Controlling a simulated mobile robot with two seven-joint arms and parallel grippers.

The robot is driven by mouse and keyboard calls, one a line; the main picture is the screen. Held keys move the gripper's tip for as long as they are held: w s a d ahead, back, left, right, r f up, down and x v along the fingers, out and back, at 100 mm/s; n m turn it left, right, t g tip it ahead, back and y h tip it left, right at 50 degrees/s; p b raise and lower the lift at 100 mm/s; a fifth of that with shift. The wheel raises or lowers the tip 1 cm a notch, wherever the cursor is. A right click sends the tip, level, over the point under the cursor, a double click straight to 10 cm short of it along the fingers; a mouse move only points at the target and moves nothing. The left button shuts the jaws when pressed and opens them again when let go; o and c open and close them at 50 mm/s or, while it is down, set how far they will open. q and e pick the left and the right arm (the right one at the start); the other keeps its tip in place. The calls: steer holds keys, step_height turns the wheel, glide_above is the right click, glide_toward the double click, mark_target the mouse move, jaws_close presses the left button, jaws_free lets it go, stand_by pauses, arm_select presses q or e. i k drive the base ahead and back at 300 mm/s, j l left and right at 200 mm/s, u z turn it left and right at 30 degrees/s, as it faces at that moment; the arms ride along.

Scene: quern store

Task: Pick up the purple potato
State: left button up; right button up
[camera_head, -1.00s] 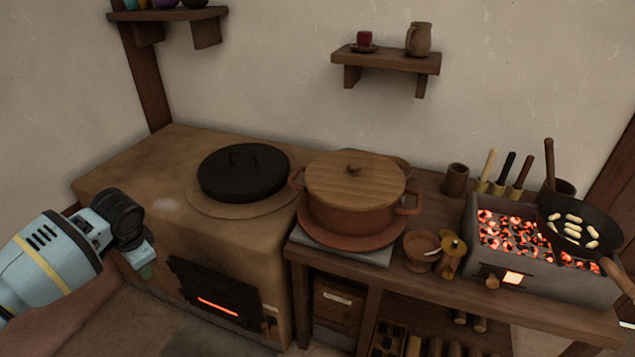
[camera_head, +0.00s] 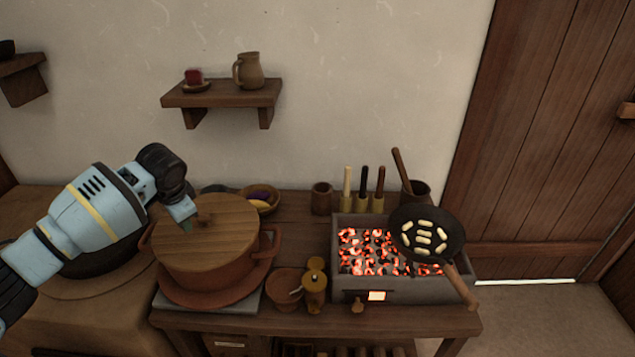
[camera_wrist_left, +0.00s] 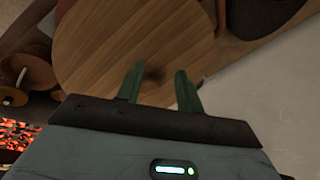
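A purple item, which looks like the purple potato (camera_head: 263,193), lies in a yellowish bowl (camera_head: 262,207) behind the pot; the pot partly hides the bowl. My left gripper (camera_head: 187,224) is over the wooden lid (camera_head: 228,222) of the reddish-brown pot (camera_head: 215,278), left of and nearer than the bowl. In the left wrist view the gripper (camera_wrist_left: 158,72) is open, its two green fingers apart with the dark knob of the lid between their tips. Contact with the knob cannot be told. Neither the potato nor its bowl shows there. My right gripper is not in view.
A brazier with glowing coals (camera_head: 370,250) stands to the right, with a pan (camera_head: 425,233) over it. A brown cup (camera_head: 321,198), utensils and small bowls crowd the table. A wall shelf (camera_head: 220,95) is above. The dark stove lid (camera_head: 105,250) is left.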

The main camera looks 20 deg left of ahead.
mark_target(262, 196)
steer(key=i+j+z, duration=0.2)
steer(key=j, duration=0.15)
steer(key=i+j+z, duration=0.1)
steer(key=j+z, duration=0.15)
steer(key=j, duration=0.15)
steer(key=i+j+z, duration=0.2)
steer(key=j, duration=0.2)
steer(key=j+z, duration=0.2)
steer(key=j, duration=0.2)
steer(key=k, duration=0.05)
